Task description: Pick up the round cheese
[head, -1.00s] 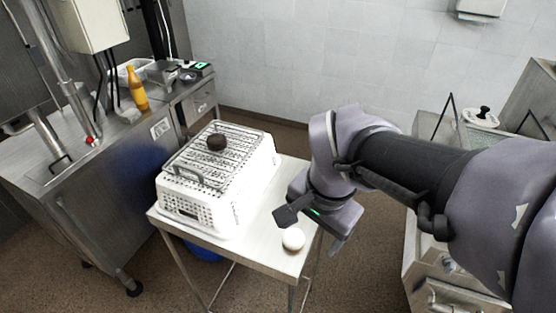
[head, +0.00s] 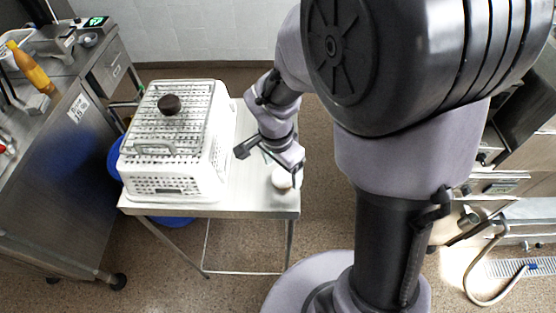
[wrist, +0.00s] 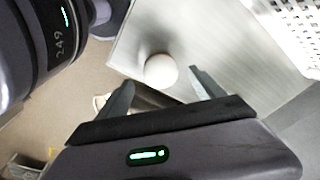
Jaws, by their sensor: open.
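The round cheese (head: 282,179) is a small white ball-like piece on the small steel table (head: 262,203), near its right front corner in the head view. In the wrist view the cheese (wrist: 161,70) shows whole, just past the fingertips and roughly between their lines. My gripper (wrist: 160,86) is open and empty, with one finger to each side of the near space. In the head view my gripper (head: 270,165) is beside the cheese, and part of it overlaps the cheese's edge. I cannot tell whether a finger touches it.
A white perforated basket (head: 205,172) with a wire rack on top fills the table's left side. A dark round object (head: 169,105) lies on the rack. A steel counter with an orange bottle (head: 32,70) stands at the left. The table around the cheese is bare.

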